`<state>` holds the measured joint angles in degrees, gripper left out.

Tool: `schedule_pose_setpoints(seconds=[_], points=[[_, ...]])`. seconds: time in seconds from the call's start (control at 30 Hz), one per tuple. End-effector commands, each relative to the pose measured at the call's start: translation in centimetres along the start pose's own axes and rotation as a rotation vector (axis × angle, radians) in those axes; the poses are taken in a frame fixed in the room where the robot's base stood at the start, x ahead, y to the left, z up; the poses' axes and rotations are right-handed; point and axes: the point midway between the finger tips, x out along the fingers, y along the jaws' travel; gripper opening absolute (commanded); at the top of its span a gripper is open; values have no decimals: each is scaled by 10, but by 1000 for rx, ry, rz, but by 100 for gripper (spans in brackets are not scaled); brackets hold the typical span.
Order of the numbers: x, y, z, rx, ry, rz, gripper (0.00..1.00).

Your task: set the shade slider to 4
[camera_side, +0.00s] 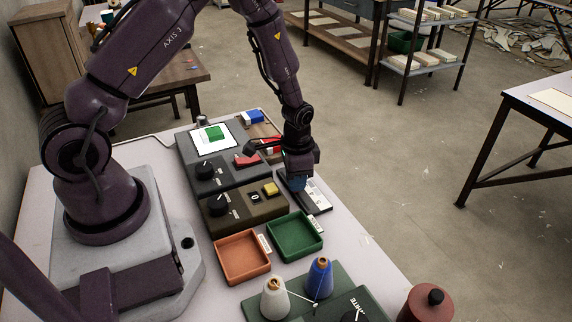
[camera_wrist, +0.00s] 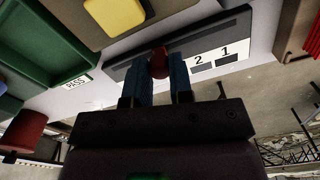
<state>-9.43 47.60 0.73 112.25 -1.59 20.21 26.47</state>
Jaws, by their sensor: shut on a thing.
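The shade slider is a long dark panel in the side view (camera_side: 318,205), with a pale scale strip. In the wrist view the panel (camera_wrist: 232,27) runs across the top, and its scale shows the numbers 1 and 2. The other numbers are hidden behind my fingers. My gripper (camera_side: 297,185) is down over the slider. In the wrist view its two blue fingers (camera_wrist: 159,75) are shut on the red slider knob (camera_wrist: 158,62). The knob stands to the left of the 2; I cannot tell which hidden mark it is at.
A dark panel with a knob and yellow button (camera_side: 271,188) lies left of the slider. A green tray (camera_side: 318,247) and an orange tray (camera_side: 222,268) stand in front, then spools (camera_side: 319,278). A screen (camera_side: 213,138) showing a green shape is farther back.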

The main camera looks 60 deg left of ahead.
Motion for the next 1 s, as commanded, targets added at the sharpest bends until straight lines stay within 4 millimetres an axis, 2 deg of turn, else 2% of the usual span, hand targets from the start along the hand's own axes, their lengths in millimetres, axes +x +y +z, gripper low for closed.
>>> schedule_pose_setpoints(seconds=[0.03, 0.13, 0.47, 0.5, 0.6, 0.87, 1.0], points=[[0, 11, -3, 7, 1, 0, 0], [0, 21, -6, 3, 1, -1, 0], [0, 24, -6, -2, 1, -1, 0], [0, 24, -6, -2, 1, -1, 28], [0, 24, -6, -2, 1, -1, 47], [-1, 24, -6, -1, 1, -1, 47], [-11, 24, -7, -1, 4, -2, 47]])
